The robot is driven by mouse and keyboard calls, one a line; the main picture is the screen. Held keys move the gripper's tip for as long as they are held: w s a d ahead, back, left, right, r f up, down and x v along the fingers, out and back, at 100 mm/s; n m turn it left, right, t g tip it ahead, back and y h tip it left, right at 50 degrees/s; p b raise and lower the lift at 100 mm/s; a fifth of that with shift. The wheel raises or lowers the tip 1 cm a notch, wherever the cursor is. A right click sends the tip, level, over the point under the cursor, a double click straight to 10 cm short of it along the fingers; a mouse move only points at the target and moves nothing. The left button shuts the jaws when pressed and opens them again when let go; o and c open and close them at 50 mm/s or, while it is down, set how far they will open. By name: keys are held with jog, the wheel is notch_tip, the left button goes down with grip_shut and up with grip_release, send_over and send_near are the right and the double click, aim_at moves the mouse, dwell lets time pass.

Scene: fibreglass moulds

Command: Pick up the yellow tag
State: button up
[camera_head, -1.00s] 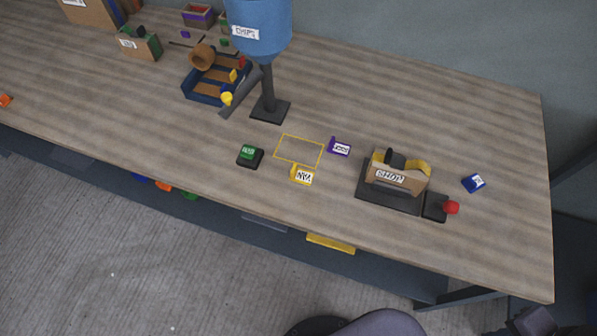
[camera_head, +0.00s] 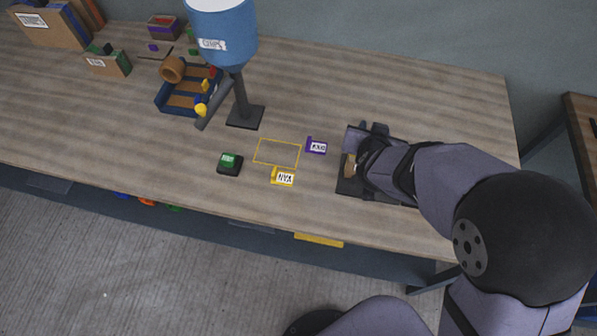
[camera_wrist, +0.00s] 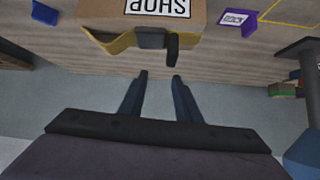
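The yellow tag (camera_head: 283,177) lies on the wooden table in the head view, with a white label with dark letters. It is just below the yellow outlined rectangle (camera_head: 277,153) and left of my arm. I do not see the tag in the wrist view. My gripper is over the cardboard box on the right, and its fingertips are hard to make out in the head view. In the wrist view my gripper (camera_wrist: 160,75) has its two fingers apart with nothing between them. The box (camera_wrist: 155,14), labelled "SHOP", with yellow and black parts, is just beyond the fingertips.
The table between outline and front edge is mostly clear.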

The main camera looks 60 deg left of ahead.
jog(key=s+a+f+n+y, duration=0.1)
jog(key=s+a, duration=0.5)
jog(key=s, duration=0.2)
jog(key=t+y, duration=0.1)
send_over(274, 172)
jog(key=w+d, duration=0.2)
jog(key=w, duration=0.2)
jog(key=f, duration=0.5)
jog(key=shift+s+a+f+p, duration=0.15)
jog(key=shift+s+a+p, duration=0.1)
jog(key=shift+p, duration=0.1)
jog(key=shift+t+y, duration=0.3)
jog(key=shift+t, duration=0.2)
jog(key=s+f, duration=0.1)
jog(key=s, duration=0.1)
jog(key=s+d, duration=0.1)
jog(key=s, duration=0.1)
jog(key=s+d+f, duration=0.1)
jog(key=s, duration=0.2)
jog(key=shift+d+f, duration=0.15)
jog(key=shift+f, duration=0.2)
jog(key=shift+f+b+x, duration=0.15)
jog(key=shift+b+x, duration=0.7)
jog(key=shift+x, duration=0.7)
jog(key=shift+f+b+x, duration=0.1)
jog(key=shift+b+x, duration=0.75)
jog(key=shift+x, duration=0.75)
jog(key=shift+w+a, duration=0.25)
jog(key=shift+a, duration=0.15)
grip_shut()
